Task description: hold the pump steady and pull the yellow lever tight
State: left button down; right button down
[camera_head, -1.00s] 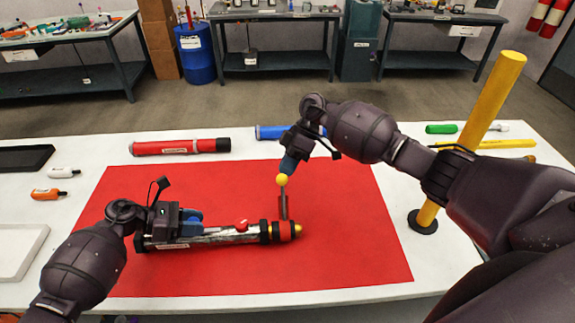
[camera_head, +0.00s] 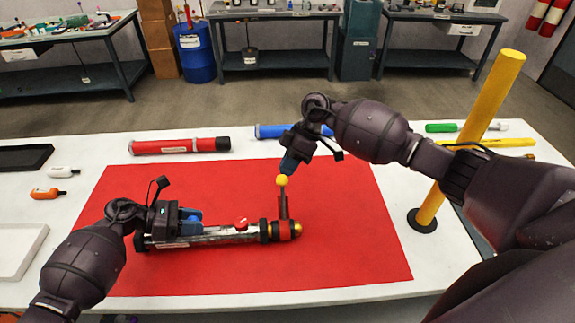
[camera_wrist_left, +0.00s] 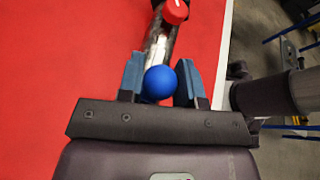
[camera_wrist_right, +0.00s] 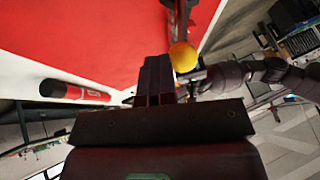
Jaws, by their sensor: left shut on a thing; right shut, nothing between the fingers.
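The pump (camera_head: 215,239) is a silver tube with black and red rings, lying across the red mat (camera_head: 350,230). Its lever (camera_head: 283,204) stands upright near the right end, topped by a yellow ball (camera_head: 282,180). My right gripper (camera_head: 288,165) is shut and empty, just above and right of the yellow ball. In the right wrist view, the ball (camera_wrist_right: 183,57) is beside the closed fingers (camera_wrist_right: 158,75).
A red tube (camera_head: 180,146) and a blue tube (camera_head: 280,131) lie behind the mat. A yellow post (camera_head: 470,140) stands on the right. A white bottle (camera_head: 62,172), an orange bottle (camera_head: 47,193) and trays are at the left. The mat's front right is clear.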

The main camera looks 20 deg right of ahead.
jog(key=s+a+n+t+h, duration=0.1)
jog(key=s+a+t, duration=0.1)
jog(key=s, duration=0.5)
jog(key=s+a+t, duration=0.2)
jog(key=s+t, duration=0.1)
jog(key=s, duration=0.5)
jog(key=shift+a+r+n+h, duration=0.4)
jog(key=shift+r, duration=0.05)
jog(key=v, duration=1.2)
jog(key=shift+s, duration=0.15)
